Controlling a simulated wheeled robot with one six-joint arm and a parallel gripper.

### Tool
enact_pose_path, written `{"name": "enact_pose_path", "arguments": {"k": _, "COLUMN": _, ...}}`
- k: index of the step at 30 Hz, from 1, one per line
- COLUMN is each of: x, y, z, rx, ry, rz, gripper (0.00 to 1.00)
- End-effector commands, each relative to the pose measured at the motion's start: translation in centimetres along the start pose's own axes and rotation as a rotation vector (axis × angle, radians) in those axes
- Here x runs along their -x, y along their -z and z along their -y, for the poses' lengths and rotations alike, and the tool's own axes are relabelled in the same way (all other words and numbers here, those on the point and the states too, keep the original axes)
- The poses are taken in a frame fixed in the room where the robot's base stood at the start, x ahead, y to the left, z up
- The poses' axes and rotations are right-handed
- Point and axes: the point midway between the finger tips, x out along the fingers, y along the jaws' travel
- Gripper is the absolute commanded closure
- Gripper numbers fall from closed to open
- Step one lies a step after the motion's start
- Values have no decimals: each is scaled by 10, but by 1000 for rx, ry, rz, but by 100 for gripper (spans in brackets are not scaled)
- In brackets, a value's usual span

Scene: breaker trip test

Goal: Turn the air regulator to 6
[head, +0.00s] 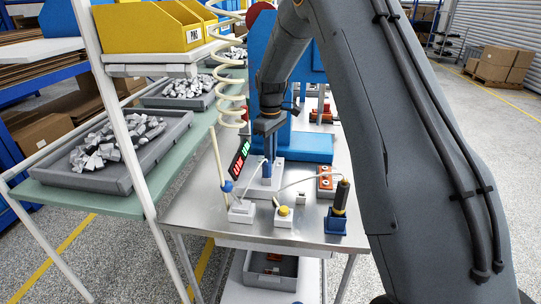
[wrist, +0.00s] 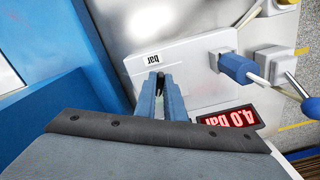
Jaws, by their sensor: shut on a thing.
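The air regulator (wrist: 190,45) is a white housing with an upside-down "bar" label in the wrist view. My gripper (wrist: 161,80) has its blue fingers shut on a small dark knob (wrist: 161,72) at the housing; the fingers hide most of the knob. A red display (wrist: 228,118) beside it reads 4.0 bar, upside down. In the head view my gripper (head: 267,172) points down at the regulator's white base on the steel table. The dark display (head: 240,158) there shows red and green characters, too small to read surely.
A blue connector (wrist: 236,67) with a pale cable sits close beside the regulator. On the steel table (head: 195,205) stand a yellow button (head: 284,211), an orange box (head: 326,181) and a black-handled tool (head: 341,195) in a blue holder. A coiled hose (head: 230,85) hangs nearby.

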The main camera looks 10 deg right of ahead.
Motion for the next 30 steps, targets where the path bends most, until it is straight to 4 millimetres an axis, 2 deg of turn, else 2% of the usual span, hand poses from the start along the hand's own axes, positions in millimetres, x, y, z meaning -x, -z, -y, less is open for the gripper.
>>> {"name": "enact_pose_path", "arguments": {"k": 6, "x": 1, "y": 0, "z": 1, "rx": -170, "ry": -1, "rz": -1, "gripper": 100}}
{"name": "enact_pose_path", "arguments": {"k": 15, "x": 1, "y": 1, "z": 2, "rx": -318, "ry": -1, "rz": -1, "gripper": 100}}
{"name": "enact_pose_path", "arguments": {"k": 30, "x": 1, "y": 1, "z": 2, "rx": -370, "ry": -1, "rz": -1, "gripper": 100}}
